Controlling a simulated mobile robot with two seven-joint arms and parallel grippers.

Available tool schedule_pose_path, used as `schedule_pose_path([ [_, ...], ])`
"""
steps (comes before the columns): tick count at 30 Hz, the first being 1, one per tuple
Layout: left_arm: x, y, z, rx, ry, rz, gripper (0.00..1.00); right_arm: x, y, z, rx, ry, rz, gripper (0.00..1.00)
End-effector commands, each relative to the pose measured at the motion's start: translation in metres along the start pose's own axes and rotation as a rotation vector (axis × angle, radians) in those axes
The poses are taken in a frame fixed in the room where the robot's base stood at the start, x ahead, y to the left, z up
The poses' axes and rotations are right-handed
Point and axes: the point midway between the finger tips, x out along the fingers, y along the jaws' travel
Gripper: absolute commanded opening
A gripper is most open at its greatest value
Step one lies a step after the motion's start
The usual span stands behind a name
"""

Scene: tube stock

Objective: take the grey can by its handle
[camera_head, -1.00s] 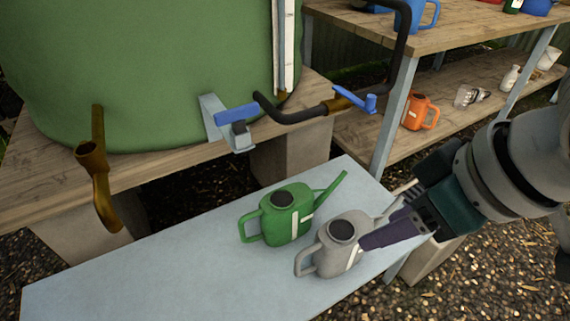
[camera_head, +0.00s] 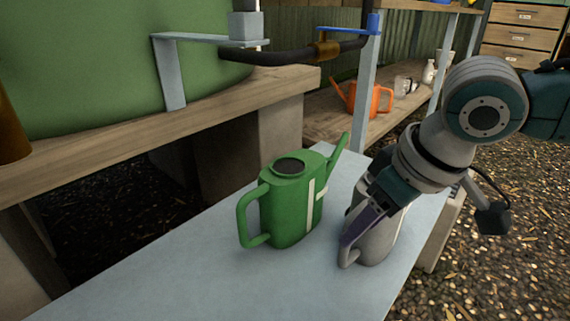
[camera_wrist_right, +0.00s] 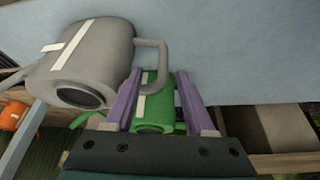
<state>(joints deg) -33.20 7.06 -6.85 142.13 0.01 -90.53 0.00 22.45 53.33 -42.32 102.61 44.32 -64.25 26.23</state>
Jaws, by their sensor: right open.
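The grey can (camera_head: 377,246) stands on the light blue-grey bench, partly hidden behind my right gripper (camera_head: 352,235) in the head view. Its handle (camera_head: 345,258) is on the side toward the camera, by the purple fingers. In the right wrist view the grey can (camera_wrist_right: 90,55) is at upper left, and its looped handle (camera_wrist_right: 165,58) reaches between the two open fingertips (camera_wrist_right: 160,74). The outer bar of the handle lies in the gap. The fingers are not closed on it; I cannot tell whether they touch it. My left gripper is out of view.
A green watering can (camera_head: 290,212) stands on the bench (camera_head: 190,285) just left of the grey can. The large green tank (camera_head: 90,60) on its wooden stand is behind left. An orange can (camera_head: 378,100) is on the rear shelf. The bench's front left is clear.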

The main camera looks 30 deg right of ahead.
Motion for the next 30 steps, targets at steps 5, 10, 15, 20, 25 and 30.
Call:
schedule_pose_path([
  [5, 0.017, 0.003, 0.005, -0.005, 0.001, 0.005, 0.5, 0.021, -0.001, 0.001, 0.0, 0.001, -0.001, 0.55],
  [10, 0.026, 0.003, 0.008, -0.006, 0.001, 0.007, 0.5, 0.032, -0.002, 0.002, -0.001, 0.001, -0.001, 0.55],
  [15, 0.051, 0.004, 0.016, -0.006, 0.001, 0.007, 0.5, 0.056, -0.004, 0.006, -0.001, 0.0, 0.0, 0.55],
  [20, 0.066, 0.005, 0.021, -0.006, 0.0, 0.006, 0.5, 0.074, -0.005, 0.005, -0.002, 0.0, 0.0, 0.55],
  [25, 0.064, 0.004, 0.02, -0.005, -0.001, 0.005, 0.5, 0.072, -0.004, 0.003, -0.003, 0.0, 0.001, 0.55],
  [30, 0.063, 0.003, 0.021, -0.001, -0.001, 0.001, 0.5, 0.072, -0.005, 0.003, -0.003, 0.0, 0.0, 0.43],
])
